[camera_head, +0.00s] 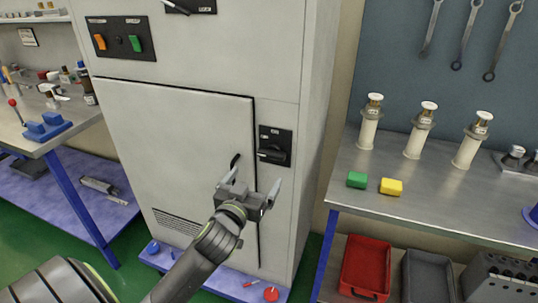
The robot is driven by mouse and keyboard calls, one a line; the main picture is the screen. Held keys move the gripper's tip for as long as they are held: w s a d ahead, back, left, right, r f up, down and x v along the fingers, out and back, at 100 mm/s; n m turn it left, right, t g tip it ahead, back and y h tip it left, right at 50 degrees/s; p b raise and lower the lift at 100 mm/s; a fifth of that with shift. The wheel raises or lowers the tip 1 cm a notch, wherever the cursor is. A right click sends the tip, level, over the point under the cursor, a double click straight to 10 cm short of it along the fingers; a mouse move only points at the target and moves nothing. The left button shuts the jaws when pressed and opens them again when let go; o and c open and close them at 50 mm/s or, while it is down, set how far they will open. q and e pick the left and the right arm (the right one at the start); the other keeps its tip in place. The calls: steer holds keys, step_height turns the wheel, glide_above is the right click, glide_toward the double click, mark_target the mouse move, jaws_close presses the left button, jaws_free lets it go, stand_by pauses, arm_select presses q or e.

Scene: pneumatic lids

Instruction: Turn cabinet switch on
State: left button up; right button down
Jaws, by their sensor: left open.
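The cabinet (200,88) is tall and light grey, with a closed door on its front. A black switch (275,152) with a dark rotary knob and a light pointer sits on a black plate right of the door. The knob's pointer lies roughly sideways, toward the left. My left gripper (251,182) is open and empty, in front of the cabinet just below and left of the switch. It appears apart from the switch. A dark door handle (235,160) shows just above its left finger. My right gripper is out of view.
A panel (121,37) with orange and green switches is on the upper cabinet. A workbench (335,188) at right holds several white-capped cylinders, a green block (357,180) and a yellow block (391,186). Red and grey bins stand below. Another bench (45,140) is at left.

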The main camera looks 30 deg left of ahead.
mark_target(270, 155)
arm_select(q)
steer(key=p+x, duration=0.1)
steer(key=x, duration=1)
steer(key=shift+d, duration=0.1)
steer(key=c, duration=1)
